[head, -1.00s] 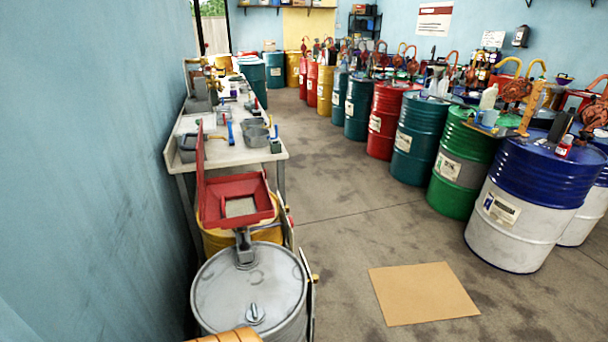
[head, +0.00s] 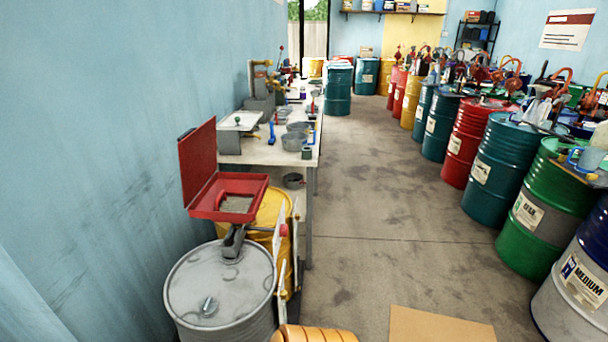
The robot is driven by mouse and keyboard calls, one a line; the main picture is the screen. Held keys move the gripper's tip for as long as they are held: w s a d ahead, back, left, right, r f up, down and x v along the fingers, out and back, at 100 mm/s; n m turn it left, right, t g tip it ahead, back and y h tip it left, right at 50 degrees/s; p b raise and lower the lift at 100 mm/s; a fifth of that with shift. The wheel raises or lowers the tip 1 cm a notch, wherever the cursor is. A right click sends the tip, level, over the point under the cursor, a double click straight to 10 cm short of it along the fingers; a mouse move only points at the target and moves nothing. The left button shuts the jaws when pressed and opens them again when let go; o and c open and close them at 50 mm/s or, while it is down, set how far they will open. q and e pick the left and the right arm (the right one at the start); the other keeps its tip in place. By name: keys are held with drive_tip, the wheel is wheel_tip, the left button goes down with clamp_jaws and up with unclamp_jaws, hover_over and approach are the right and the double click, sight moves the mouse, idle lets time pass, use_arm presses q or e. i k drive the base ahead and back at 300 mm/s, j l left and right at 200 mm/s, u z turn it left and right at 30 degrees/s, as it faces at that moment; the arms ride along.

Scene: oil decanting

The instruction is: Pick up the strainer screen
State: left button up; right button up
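I cannot make out the strainer screen for certain. Neither of my grippers is in view.
A grey drum (head: 185,290) stands in front of the tray, with a worktable (head: 258,152) behind it along the left wall. Several coloured drums line the right side, including a green one (head: 545,175).

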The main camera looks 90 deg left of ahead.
sight(230, 204)
drive_tip(key=i+j+u, duration=0.1)
drive_tip(key=i+u, duration=0.2)
drive_tip(key=u, duration=0.2)
drive_tip(key=i+u, duration=0.35)
drive_tip(key=u, duration=0.15)
drive_tip(key=i+l+u, duration=0.15)
drive_tip(key=i+u, duration=0.15)
drive_tip(key=u, duration=0.15)
drive_tip(key=i+l+u, duration=0.25)
drive_tip(key=u, duration=0.25)
drive_tip(key=i+j+u, duration=0.15)
drive_tip(key=u, duration=0.35)
drive_tip(key=i+u, duration=0.7)
drive_tip(key=u, duration=0.25)
drive_tip(key=i+l+u, duration=0.2)
drive_tip(key=u, duration=0.3)
drive_tip(key=i, duration=0.1)
